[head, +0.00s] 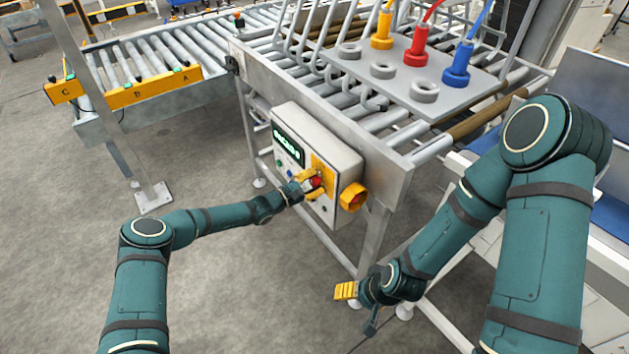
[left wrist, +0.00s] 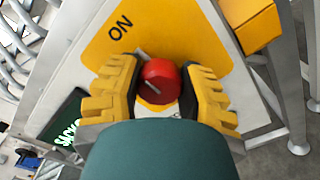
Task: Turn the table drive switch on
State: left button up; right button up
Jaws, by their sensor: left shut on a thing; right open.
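The table drive switch is a red round knob (left wrist: 160,80) on a yellow plate (left wrist: 185,35) marked "ON". It also shows in the head view (head: 316,182), on the front of a light grey control box (head: 335,154) on the table's side. My left gripper (head: 308,184) is at the knob, with its yellow fingers on either side of it and shut on it in the left wrist view (left wrist: 158,88). A pale line crosses the knob at a slant. My right gripper (head: 346,291) hangs open and empty, low beside the table's legs.
A yellow housing with a red button (head: 353,197) sticks out from the box's right side. The box also carries a lit green display (head: 288,147). The roller table (head: 300,85) above holds a grey plate (head: 425,85) with coloured plugs.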

pick_arm(q)
jog(key=shift+r, duration=0.15)
dwell(0.3)
jog(key=o, duration=1.2)
jog(key=v, duration=1.2)
jog(key=shift+d, duration=0.1)
